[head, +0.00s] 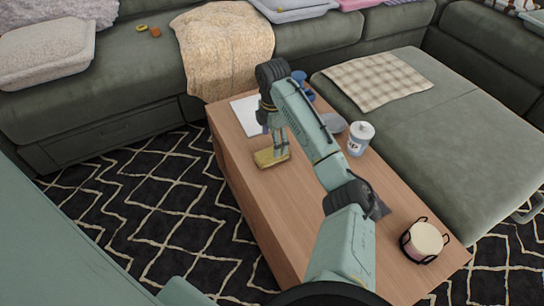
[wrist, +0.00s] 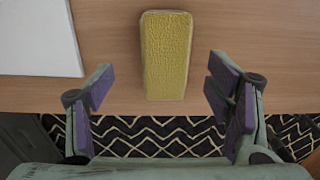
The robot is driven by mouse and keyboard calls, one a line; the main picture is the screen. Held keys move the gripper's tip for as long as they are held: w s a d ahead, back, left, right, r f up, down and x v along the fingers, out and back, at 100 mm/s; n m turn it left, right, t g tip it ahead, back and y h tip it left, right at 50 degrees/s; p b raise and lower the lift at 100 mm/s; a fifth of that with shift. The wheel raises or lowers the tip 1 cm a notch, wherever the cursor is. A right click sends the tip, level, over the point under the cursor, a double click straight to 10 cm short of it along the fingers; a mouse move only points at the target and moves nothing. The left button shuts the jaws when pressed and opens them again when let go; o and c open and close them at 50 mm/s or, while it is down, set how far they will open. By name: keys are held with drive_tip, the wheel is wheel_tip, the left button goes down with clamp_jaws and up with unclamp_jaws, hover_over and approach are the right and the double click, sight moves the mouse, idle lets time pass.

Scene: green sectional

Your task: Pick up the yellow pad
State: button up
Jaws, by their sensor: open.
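The yellow pad (head: 270,158) is a small rectangular block lying on the wooden coffee table (head: 245,195), near its left long edge. In the wrist view the yellow pad (wrist: 166,55) lies ahead of my gripper, centred between the lines of its two fingers. My gripper (head: 280,150) is just above or beside the pad in the head view. In the wrist view my gripper (wrist: 165,90) is open with purple finger pads wide apart and nothing between them. Whether it touches the pad cannot be told.
A white sheet-like object (head: 248,114) lies behind the pad. A white lidded cup (head: 360,138) and a round container in a black holder (head: 424,242) stand to the right. Blue items (head: 300,78) are behind my arm. The patterned rug (head: 150,215) lies left of the table.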

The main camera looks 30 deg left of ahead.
sight(272, 156)
drive_tip(key=f, duration=0.3)
drive_tip(key=s+f, duration=0.1)
drive_tip(key=f, duration=0.1)
drive_tip(key=shift+d+f, duration=0.15)
drive_tip(key=shift+f, duration=0.15)
drive_tip(key=shift+c, duration=0.5)
drive_tip(key=c, duration=1)
